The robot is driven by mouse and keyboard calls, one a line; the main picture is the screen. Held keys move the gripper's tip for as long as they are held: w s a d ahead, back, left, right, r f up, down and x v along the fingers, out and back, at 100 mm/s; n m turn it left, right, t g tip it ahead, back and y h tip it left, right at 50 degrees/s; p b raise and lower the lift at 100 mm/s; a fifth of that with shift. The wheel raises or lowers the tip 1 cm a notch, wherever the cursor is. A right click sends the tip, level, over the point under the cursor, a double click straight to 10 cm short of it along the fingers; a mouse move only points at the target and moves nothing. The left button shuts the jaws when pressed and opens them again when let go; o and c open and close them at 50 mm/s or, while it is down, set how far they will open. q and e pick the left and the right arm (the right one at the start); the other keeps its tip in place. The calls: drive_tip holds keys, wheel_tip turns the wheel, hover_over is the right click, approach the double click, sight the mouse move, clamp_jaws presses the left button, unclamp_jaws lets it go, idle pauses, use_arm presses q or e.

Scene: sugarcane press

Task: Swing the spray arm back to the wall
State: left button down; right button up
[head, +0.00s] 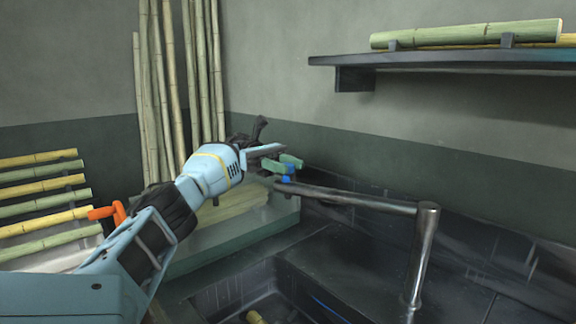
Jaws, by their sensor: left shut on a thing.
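The spray arm (350,197) is a dark metal bar that runs left from the top of an upright metal post (422,255) at the sink. The exact contact is small and partly hidden by the fingers. The grey wall (410,150) stands behind the arm. My right gripper is not in view.
A dark sink basin (235,292) lies below the arm. Tall canes (175,80) lean in the corner, and a rack of cane pieces (45,186) is at left. A shelf (440,60) with canes juts from the wall at upper right. An orange handle (107,212) shows near my left arm.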

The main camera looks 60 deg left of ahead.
use_arm(q)
drive_tip(key=c, duration=1)
unclamp_jaws()
drive_tip(key=shift+r, duration=0.1)
wheel_tip(320, 180, up, 2)
drive_tip(key=shift+p, duration=0.35)
drive_tip(key=shift+r+p, duration=0.55)
drive_tip(key=shift+r, duration=0.2)
drive_tip(key=shift+s+d+f, duration=0.1)
drive_tip(key=shift+d+f, duration=0.1)
drive_tip(key=shift+s+d+r+b, duration=0.25)
drive_tip(key=shift+s+d+b, duration=0.6)
drive_tip(key=shift+s+d, duration=1)
drive_tip(key=shift+s+d+r+b, duration=0.3)
drive_tip(key=shift+s+d+b, duration=0.8)
drive_tip(key=shift+d, duration=1.15)
drive_tip(key=shift+s+d+r+b, duration=0.25)
drive_tip(key=shift+s+d+b, duration=0.35)
drive_tip(key=shift+s+d, duration=1.35)
